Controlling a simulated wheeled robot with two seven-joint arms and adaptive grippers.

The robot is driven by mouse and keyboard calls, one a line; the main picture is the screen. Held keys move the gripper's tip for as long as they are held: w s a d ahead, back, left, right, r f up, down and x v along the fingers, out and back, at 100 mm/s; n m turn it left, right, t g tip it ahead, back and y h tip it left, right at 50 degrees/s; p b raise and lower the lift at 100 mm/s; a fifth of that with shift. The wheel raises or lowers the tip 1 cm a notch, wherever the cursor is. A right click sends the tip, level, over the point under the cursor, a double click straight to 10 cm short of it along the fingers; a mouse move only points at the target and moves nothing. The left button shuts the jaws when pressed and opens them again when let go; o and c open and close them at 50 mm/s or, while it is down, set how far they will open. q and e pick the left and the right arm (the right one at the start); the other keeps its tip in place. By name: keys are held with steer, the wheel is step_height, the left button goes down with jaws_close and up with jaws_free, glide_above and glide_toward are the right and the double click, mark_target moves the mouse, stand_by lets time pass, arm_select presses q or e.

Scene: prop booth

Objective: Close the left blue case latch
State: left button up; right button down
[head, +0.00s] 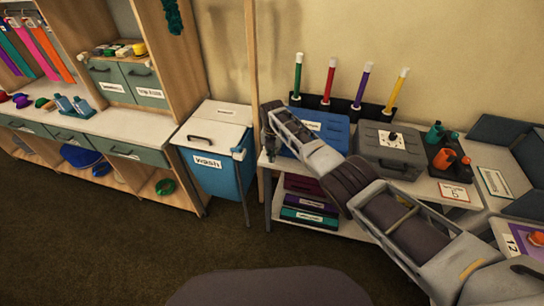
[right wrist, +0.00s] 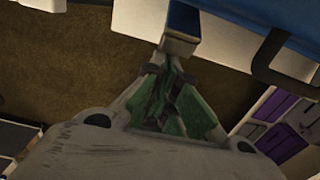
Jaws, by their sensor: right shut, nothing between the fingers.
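The blue case (head: 334,127) lies on the table at the right, partly hidden behind my right arm. Its blue side and dark handle show at the upper right of the right wrist view (right wrist: 240,10). A narrow blue piece with a pale end, seemingly the left latch (right wrist: 183,20), sticks out from the case toward my fingers; I cannot tell its exact angle. My right gripper (right wrist: 170,68) is shut and empty, its tips at or just beside the pale end; contact is unclear. In the head view, the right gripper (head: 268,118) is at the case's left end. My left gripper is out of view.
A grey case (head: 390,160) stands right of the blue one, with orange and teal bottles (head: 445,158) beyond it. Coloured rods stand in a black rack (head: 342,106) behind. A blue wash bin (head: 215,170) is left of the table. Open floor lies in front.

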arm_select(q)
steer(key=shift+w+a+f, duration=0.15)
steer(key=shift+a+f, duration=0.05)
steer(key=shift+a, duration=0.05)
arm_select(e)
steer(key=shift+w+d+r, duration=0.1)
steer(key=shift+w+r, duration=0.15)
steer(key=shift+r, duration=0.1)
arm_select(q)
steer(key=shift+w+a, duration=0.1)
arm_select(e)
steer(key=shift+w+r, duration=0.1)
steer(key=shift+w, duration=0.05)
steer(key=shift+r, duration=0.1)
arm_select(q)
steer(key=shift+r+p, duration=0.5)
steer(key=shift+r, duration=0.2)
arm_select(e)
steer(key=shift+r, duration=0.7)
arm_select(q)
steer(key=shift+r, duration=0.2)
arm_select(e)
steer(key=shift+r, duration=0.2)
